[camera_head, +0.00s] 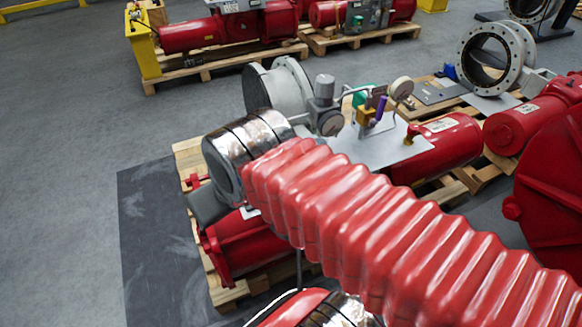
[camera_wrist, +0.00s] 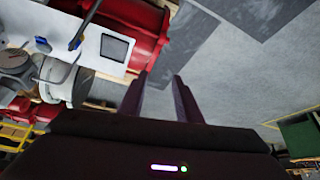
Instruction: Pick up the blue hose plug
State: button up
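In the wrist view, a small blue piece (camera_wrist: 75,43) sits at the end of a grey tube, beside a white plate. A second, smaller blue piece (camera_wrist: 41,41) is to its left. I cannot tell which is the hose plug. In the head view, a purple-blue piece (camera_head: 381,108) stands among the gauges, and a blue piece (camera_head: 450,72) is near the grey flange ring. My gripper (camera_wrist: 160,78) shows two dark fingers apart, with nothing between them. The blue pieces are left of the fingers, apart from them. In the head view, my arm hides part of the scene.
A grey flange ring (camera_head: 493,60) stands at right. The grey floor (camera_head: 80,120) at left is clear.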

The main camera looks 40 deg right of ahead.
jog(key=o, duration=0.3)
jog(key=shift+w+d, duration=0.1)
jog(key=shift+w, duration=0.05)
jog(key=shift+o, duration=0.5)
jog(key=w+d+f, duration=0.1)
jog(key=w+d, duration=0.4)
jog(key=d, duration=0.1)
jog(key=shift+w+f+m, duration=0.25)
jog(key=shift+w+m, duration=0.1)
jog(key=shift+m, duration=0.05)
jog(key=w+d+f, duration=0.1)
jog(key=d+f, duration=0.2)
jog(key=d, duration=0.5)
jog(key=w+d+f+m+h, duration=0.1)
jog(key=w+d+f, duration=0.1)
jog(key=d, duration=0.5)
jog(key=w+d+f+m+g, duration=0.1)
jog(key=d+f, duration=0.3)
jog(key=d, duration=0.4)
jog(key=shift+w+d+f, duration=0.2)
jog(key=shift+w+d, duration=0.15)
jog(key=shift+w, duration=0.1)
jog(key=x, duration=0.8)
jog(key=shift+f, duration=0.3)
